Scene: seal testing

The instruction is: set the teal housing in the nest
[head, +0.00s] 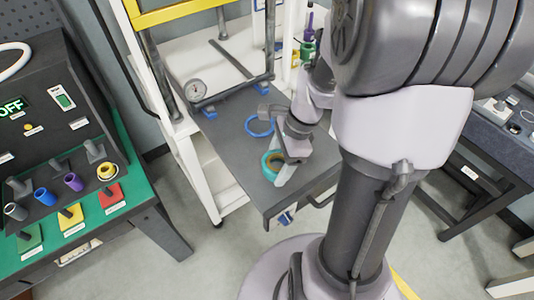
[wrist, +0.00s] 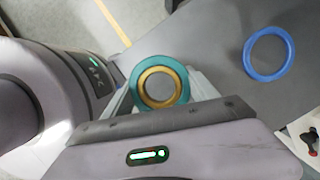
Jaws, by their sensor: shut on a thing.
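The teal housing (head: 266,160) is a short round ring near the front left edge of the dark table. In the wrist view the teal housing (wrist: 160,61) shows a gold inner ring and an open centre. My gripper (head: 280,170) is shut on it, with a pale finger on either side in the wrist view (wrist: 161,92). I cannot tell whether the housing touches the table top. A blue ring (head: 250,133) lies flat on the table behind the housing; it also shows at the right of the wrist view (wrist: 248,62). I cannot tell whether this ring is the nest.
The dark table top (head: 228,127) has bare room left of the housing. A round gauge (head: 195,90) stands at its back left, by a frame with blue feet. At far left is a green bench (head: 145,192) with coloured parts on pegs and blocks.

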